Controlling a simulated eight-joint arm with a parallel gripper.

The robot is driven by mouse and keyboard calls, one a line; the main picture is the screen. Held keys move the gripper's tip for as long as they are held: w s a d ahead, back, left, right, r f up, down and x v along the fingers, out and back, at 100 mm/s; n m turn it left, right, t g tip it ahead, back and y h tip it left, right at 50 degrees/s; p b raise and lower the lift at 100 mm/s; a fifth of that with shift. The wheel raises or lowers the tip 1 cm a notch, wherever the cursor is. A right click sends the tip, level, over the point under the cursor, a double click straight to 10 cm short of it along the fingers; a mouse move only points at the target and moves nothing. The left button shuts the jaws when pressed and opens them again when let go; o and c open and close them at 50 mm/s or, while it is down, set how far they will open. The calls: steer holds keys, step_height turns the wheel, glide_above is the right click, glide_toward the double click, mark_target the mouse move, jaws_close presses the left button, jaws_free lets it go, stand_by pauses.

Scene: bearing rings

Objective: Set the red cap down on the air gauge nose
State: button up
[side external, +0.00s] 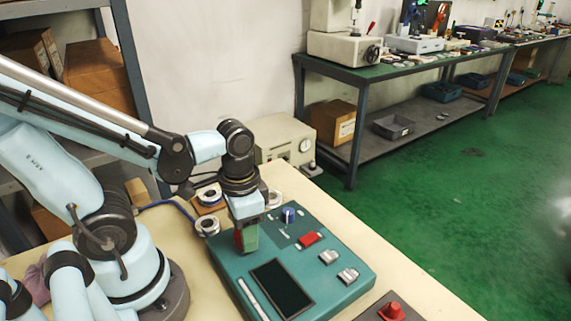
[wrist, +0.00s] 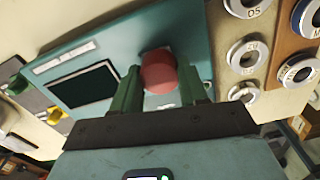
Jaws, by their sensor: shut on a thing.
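The red cap (wrist: 159,73) is round and sits between the two green fingers of my gripper (wrist: 160,88) in the wrist view. My gripper is shut on it. In the side view my gripper (side external: 247,240) points down over the back left part of the teal console (side external: 330,262), and only a red sliver of the cap (side external: 238,240) shows beside the fingers. The console also shows in the wrist view (wrist: 115,50), behind the cap. I cannot make out the air gauge nose; the cap and fingers hide the spot below them. I cannot tell whether the cap touches anything.
The console carries a dark screen (side external: 281,288), a blue knob (side external: 289,214), a red switch (side external: 309,239) and pale switches. Metal rings (wrist: 243,53) lie beside it. A beige box (side external: 285,138) stands behind. A dark block with a red knob (side external: 392,311) is at front right.

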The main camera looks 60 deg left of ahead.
steer(key=shift+f, duration=0.1)
stand_by(0.6)
steer(key=o, duration=1.1)
steer(key=shift+r, duration=3.75)
steer(key=shift+w, duration=0.1)
steer(key=w+r+n+t, duration=0.1)
steer(key=w+t, duration=0.6)
steer(key=w, duration=0.1)
steer(key=shift+a+r+n, duration=0.15)
steer(key=shift+a+n, duration=0.1)
steer(key=shift+n, duration=0.15)
